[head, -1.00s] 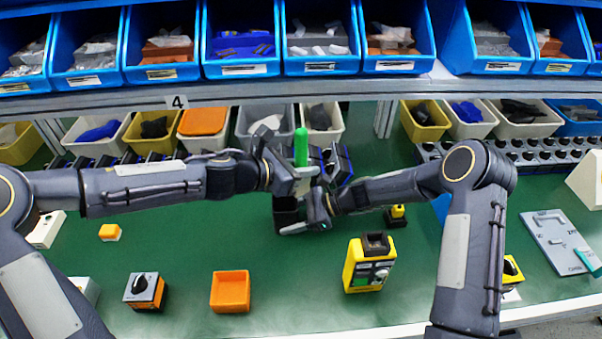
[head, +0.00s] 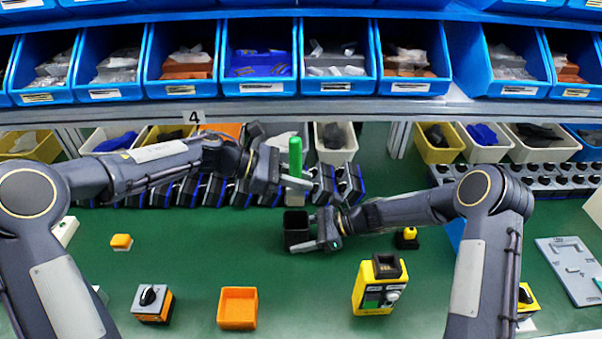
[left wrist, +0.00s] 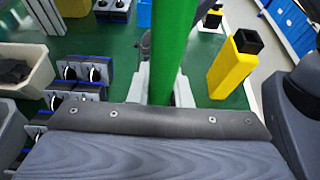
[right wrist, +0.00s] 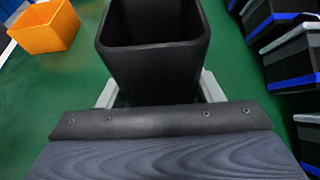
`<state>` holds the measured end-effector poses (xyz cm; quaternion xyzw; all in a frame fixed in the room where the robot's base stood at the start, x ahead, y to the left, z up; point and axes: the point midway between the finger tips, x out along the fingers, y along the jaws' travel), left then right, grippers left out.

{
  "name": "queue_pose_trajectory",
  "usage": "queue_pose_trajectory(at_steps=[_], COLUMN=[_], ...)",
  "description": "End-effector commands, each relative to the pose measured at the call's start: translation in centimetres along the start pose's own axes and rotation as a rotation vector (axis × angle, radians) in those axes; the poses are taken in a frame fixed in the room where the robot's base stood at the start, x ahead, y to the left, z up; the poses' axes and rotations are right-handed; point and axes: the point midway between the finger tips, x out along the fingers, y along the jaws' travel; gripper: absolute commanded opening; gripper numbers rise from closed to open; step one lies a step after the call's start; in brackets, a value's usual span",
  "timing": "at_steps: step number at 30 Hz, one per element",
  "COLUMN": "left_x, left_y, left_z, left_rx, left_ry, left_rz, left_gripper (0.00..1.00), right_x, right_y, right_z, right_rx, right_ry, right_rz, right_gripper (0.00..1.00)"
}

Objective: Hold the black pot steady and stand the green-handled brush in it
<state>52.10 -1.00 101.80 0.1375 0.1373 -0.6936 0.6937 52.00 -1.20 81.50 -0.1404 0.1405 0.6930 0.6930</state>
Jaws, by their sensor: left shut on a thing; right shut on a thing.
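The green-handled brush (head: 295,155) is upright in my left gripper (head: 296,181), which is shut on it. Its green handle (left wrist: 172,45) fills the middle of the left wrist view; I cannot make out its lower end. The black pot (head: 297,232) stands upright on the green mat, its open top facing up. My right gripper (head: 312,234) is shut on the pot from the right. In the right wrist view the pot (right wrist: 153,65) sits between the fingers, its visible inside dark, with no brush showing. My left gripper and the brush handle are above and behind the pot, apart from it.
Several dark switch boxes (head: 325,187) stand in a row behind the pot. A yellow switch box (head: 368,297), an orange bin (head: 237,308) and a grey-orange switch (head: 152,303) stand in front.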

Motion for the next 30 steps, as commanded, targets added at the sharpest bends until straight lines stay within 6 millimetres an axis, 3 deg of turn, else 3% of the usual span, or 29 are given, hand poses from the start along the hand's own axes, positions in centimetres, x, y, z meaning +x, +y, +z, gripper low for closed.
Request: queue_pose_trajectory(at_steps=[30], left_x=[3.2], left_y=[-0.1], left_z=[-7.6], left_rx=[-0.003], left_ry=[-0.002], left_rz=[-0.001], left_gripper=[0.00], right_x=[0.0], right_y=[0.0], right_z=[0.0], right_rx=[0.000], right_ry=[0.000], right_rz=[0.000], right_gripper=[0.36])
